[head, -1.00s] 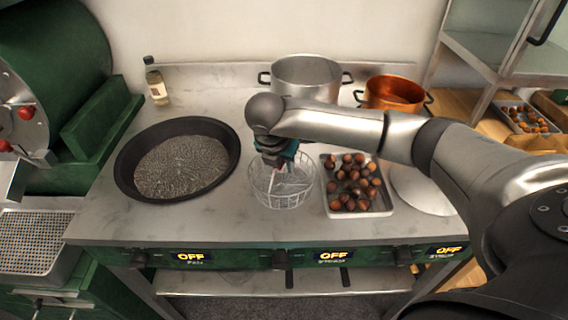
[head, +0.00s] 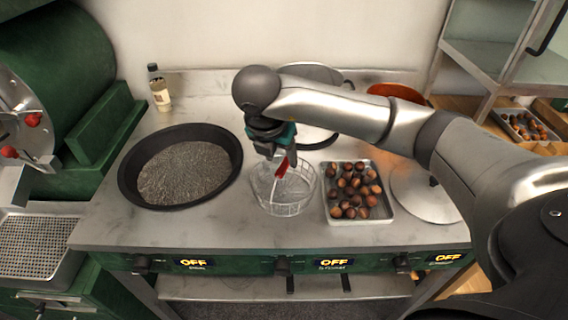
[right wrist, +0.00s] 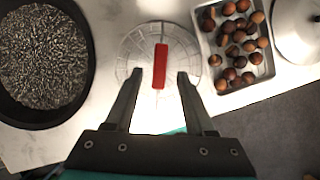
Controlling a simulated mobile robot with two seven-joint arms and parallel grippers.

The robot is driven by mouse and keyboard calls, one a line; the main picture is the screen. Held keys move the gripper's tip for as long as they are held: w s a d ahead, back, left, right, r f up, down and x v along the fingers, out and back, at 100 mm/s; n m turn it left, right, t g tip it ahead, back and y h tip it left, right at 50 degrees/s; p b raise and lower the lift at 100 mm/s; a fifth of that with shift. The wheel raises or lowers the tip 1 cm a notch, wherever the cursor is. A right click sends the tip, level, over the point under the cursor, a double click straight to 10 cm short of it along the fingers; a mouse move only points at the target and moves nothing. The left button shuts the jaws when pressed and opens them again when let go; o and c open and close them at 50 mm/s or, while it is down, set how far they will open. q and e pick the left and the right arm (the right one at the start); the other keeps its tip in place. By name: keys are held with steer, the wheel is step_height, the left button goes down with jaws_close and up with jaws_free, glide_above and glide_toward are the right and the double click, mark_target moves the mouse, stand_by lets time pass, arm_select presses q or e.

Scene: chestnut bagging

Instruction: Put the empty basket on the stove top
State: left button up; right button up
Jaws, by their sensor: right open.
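The empty wire basket (head: 284,196) stands upright on the grey stove top (head: 215,222), between the black pan and the chestnut tray. Its red handle (head: 283,167) sticks up, and the basket also shows in the right wrist view (right wrist: 133,52). My right gripper (head: 284,158) is open above the basket. In the right wrist view its fingertips (right wrist: 160,74) lie on either side of the red handle (right wrist: 160,66), apart from it. I cannot tell how far the tips are above the handle. My left gripper is not in view.
A black pan (head: 125,180) is left of the basket. A tray of chestnuts (head: 378,214) and a round metal lid (head: 425,200) are at the right. A steel pot (head: 318,136) and a copper pot (head: 398,91) stand behind my arm. A bottle (head: 159,90) stands back left.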

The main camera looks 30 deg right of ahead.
steer(key=shift+v, duration=1.95)
